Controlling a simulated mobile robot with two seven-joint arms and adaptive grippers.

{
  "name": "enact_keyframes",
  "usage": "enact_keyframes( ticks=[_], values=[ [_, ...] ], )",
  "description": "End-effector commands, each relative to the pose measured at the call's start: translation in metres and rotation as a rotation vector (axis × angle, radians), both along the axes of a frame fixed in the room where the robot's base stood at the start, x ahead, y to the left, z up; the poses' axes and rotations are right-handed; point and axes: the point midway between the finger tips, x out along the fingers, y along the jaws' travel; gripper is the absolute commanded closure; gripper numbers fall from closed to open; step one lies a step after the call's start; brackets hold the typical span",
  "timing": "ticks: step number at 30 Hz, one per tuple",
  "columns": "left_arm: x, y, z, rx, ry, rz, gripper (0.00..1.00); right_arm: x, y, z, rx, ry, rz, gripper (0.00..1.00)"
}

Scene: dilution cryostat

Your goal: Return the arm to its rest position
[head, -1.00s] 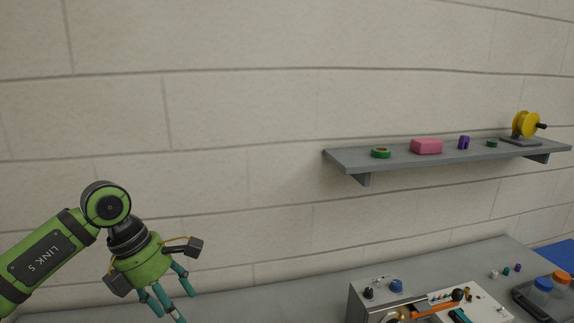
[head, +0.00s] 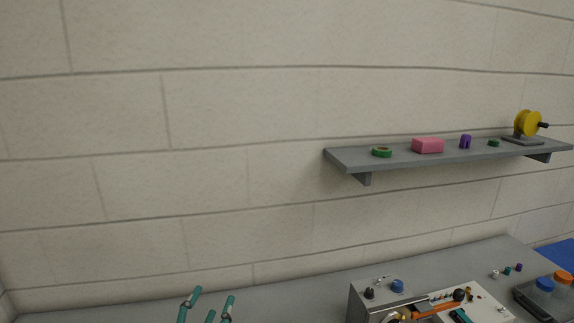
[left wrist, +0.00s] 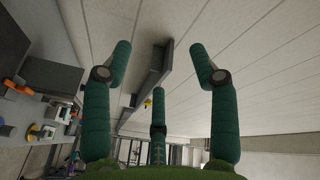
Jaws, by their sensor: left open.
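My left gripper (head: 207,306) shows at the bottom edge of the head view, left of the middle. Only its teal fingers are in the picture, pointing up; its palm and arm are below the frame. In the left wrist view the gripper (left wrist: 160,85) has its fingers spread wide, open and with nothing between them. My right gripper is in neither view.
A grey bench (head: 290,295) runs along the wall, with an instrument box (head: 365,302) at its right part. A grey shelf (head: 350,159) above holds a green ring (head: 382,152), a pink block (head: 427,146) and a yellow spool (head: 527,122). The wall side at left is clear.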

Motion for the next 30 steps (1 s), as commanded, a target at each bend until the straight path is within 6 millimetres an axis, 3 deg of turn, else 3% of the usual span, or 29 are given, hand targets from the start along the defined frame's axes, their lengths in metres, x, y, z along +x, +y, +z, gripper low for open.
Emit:
enact_keyframes(
  ticks=[1, 3, 6, 9, 15, 21, 30],
  values=[
    [-0.015, 0.014, -0.034, -0.071, 0.142, 0.061, 0.4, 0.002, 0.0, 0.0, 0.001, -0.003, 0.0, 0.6],
    [-0.039, 0.03, -0.079, -0.155, 0.336, 0.142, 0.4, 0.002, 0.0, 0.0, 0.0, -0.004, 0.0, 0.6],
    [-0.082, 0.044, -0.132, -0.246, 0.582, 0.235, 0.4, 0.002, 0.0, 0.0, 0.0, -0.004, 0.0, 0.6],
    [-0.122, 0.051, -0.168, -0.305, 0.77, 0.302, 0.4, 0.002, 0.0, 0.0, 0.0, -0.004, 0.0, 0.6],
    [-0.194, 0.054, -0.21, -0.379, 1.057, 0.392, 0.4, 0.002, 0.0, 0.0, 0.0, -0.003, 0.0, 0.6],
    [-0.261, 0.051, -0.231, -0.43, 1.293, 0.457, 0.4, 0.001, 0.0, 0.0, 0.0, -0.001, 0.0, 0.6],
    [-0.25, 0.049, -0.342, -0.416, 1.33, 0.465, 0.4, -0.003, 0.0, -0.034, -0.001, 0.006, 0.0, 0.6]
  ],
)
